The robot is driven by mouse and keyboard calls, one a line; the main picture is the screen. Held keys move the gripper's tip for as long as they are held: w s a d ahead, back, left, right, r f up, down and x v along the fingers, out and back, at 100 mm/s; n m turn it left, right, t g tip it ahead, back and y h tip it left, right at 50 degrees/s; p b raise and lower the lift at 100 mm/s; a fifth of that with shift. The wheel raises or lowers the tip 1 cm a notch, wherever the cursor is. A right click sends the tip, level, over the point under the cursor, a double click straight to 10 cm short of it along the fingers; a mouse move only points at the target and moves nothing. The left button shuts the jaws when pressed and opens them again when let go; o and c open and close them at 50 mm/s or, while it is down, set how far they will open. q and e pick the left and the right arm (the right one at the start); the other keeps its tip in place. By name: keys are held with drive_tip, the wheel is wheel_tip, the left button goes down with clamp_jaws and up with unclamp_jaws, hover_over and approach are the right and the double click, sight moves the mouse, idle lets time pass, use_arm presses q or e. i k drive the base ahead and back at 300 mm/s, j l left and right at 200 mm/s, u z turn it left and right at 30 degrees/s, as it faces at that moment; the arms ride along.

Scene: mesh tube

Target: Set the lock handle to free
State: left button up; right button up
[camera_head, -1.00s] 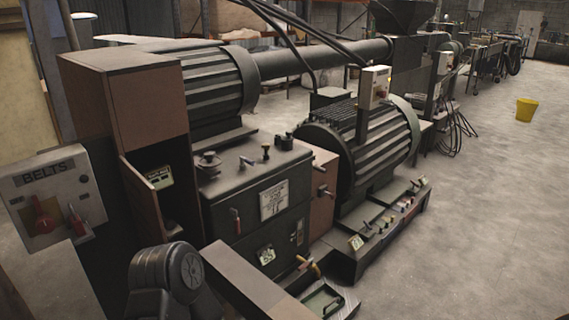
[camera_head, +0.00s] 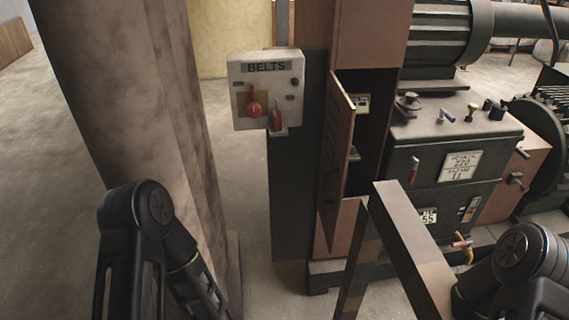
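A grey-white box labelled BELTS (camera_head: 266,88) is fixed left of the machine. It carries a red rotary knob (camera_head: 254,108) over a yellow plate, and a red-handled lever (camera_head: 277,118) at its lower right. Another red handle (camera_head: 413,170) is on the dark cabinet's front. I cannot tell which of these is the lock handle. My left arm shows at the lower left and my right arm at the lower right, both well below and apart from the box. Both grippers are out of view.
A thick pillar (camera_head: 125,95) stands left of the box. A narrow door (camera_head: 336,165) stands open beside the dark cabinet (camera_head: 455,185). A brown-topped beam (camera_head: 412,240) juts toward me between my arms. Bare concrete floor (camera_head: 60,170) lies left of the pillar.

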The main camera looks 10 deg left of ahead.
sight(411, 175)
drive_tip(key=i+l+z, duration=0.4)
drive_tip(key=i+l, duration=0.15)
drive_tip(key=l, duration=0.4)
drive_tip(key=i+l+z, duration=0.1)
drive_tip(key=l, duration=0.3)
drive_tip(key=i+l, duration=0.15)
drive_tip(key=l, duration=0.25)
drive_tip(key=l+z, duration=0.1)
drive_tip(key=l, duration=0.3)
drive_tip(key=i+l, duration=0.15)
drive_tip(key=l, duration=0.25)
